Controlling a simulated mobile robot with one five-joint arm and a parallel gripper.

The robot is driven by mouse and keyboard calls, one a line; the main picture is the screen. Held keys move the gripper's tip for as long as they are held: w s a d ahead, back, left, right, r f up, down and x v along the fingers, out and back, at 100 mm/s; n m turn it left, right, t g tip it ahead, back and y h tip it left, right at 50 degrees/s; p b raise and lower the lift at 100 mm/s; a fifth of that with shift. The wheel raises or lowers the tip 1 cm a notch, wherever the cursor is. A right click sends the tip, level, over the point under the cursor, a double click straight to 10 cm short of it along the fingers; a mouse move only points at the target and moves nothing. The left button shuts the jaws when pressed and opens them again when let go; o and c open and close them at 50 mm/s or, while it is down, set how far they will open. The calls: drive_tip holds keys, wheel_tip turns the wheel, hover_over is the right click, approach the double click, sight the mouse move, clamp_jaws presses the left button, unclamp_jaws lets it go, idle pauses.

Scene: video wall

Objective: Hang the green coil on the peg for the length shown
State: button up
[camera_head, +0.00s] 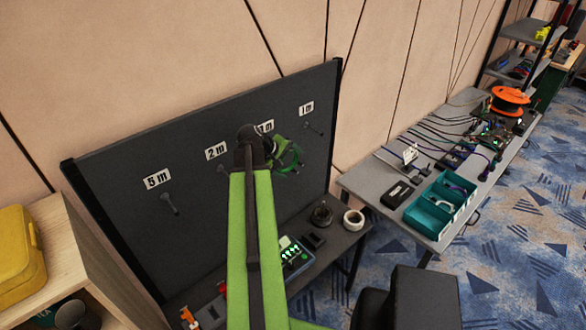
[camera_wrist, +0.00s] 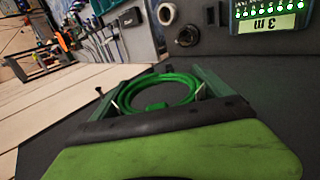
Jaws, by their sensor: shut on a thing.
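My gripper (camera_head: 284,157) is shut on the green coil (camera_head: 293,160), in front of the dark peg board (camera_head: 120,215). In the wrist view the green coil (camera_wrist: 152,94) lies between the two fingers of my gripper (camera_wrist: 158,88). The board has labels 5 m (camera_head: 157,180), 2 m (camera_head: 216,151), a partly hidden one (camera_head: 267,127) and 1 m (camera_head: 306,108). Pegs show under 5 m (camera_head: 170,204) and 1 m (camera_head: 314,129). My arm hides the peg under the partly hidden label. A tester display (camera_wrist: 272,24) reads 3 m, upside down.
The tester (camera_head: 294,253) stands on the dark bench below the board, with a black roll (camera_head: 322,216) and a white roll (camera_head: 354,219) to its right. A grey table (camera_head: 372,180) with teal bins (camera_head: 430,214) stands to the right. A yellow case (camera_head: 18,258) sits at the left.

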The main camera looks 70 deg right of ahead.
drive_tip(key=w+d+f+b, duration=0.2)
drive_tip(key=w+d, duration=0.1)
drive_tip(key=w, duration=0.2)
drive_tip(key=shift+d, duration=0.2)
idle(0.5)
drive_tip(key=shift+w, duration=0.1)
idle(0.4)
drive_tip(key=o, duration=1.5)
drive_tip(key=shift+c, duration=0.2)
drive_tip(key=p+v, duration=0.5)
drive_tip(key=v, duration=0.2)
drive_tip(key=shift+r+p, duration=0.25)
drive_tip(key=shift+p, duration=0.15)
drive_tip(key=shift+a, duration=0.15)
